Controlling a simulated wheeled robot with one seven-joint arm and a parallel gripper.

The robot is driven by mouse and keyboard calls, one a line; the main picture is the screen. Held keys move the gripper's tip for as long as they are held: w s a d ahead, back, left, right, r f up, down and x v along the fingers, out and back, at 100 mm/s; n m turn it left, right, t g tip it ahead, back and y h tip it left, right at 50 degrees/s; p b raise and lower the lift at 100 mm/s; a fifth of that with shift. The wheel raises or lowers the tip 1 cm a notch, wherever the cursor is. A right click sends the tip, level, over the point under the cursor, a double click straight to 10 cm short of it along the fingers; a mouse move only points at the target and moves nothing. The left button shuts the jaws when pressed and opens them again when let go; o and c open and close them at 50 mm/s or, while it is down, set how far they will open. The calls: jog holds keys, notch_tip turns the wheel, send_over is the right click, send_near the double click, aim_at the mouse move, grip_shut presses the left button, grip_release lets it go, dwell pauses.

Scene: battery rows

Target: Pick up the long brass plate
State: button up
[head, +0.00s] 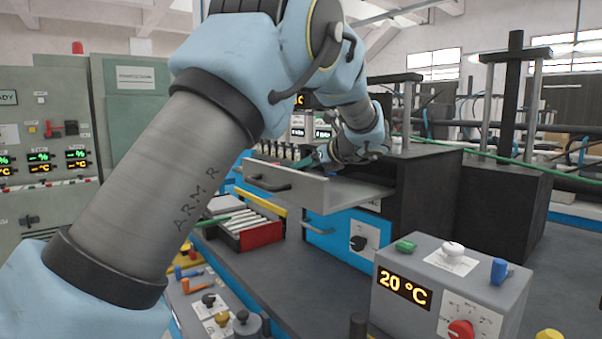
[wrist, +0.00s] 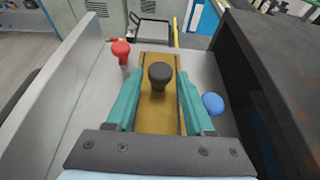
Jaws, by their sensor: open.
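The long brass plate (wrist: 160,118) lies in the open grey drawer (wrist: 62,98), running away from my gripper in the wrist view. A black knob (wrist: 160,76) stands up on it. My gripper (wrist: 160,82) is open, its teal fingers on either side of the plate and the knob. I cannot tell whether the fingers touch the plate's edges. In the head view my gripper (head: 306,161) reaches over the pulled-out drawer (head: 308,193); the drawer's front hides the plate there.
In the drawer, a red knob (wrist: 121,48) stands left of the plate and a blue ball-shaped knob (wrist: 212,103) lies to its right. A dark housing (wrist: 265,75) rises close on the right. A grey control box (head: 450,285) stands on the bench at front right.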

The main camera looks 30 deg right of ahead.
jog(key=shift+w+a+f, duration=0.1)
jog(key=shift+w+f, duration=0.05)
jog(key=shift+w, duration=0.25)
grip_shut()
dwell(1.2)
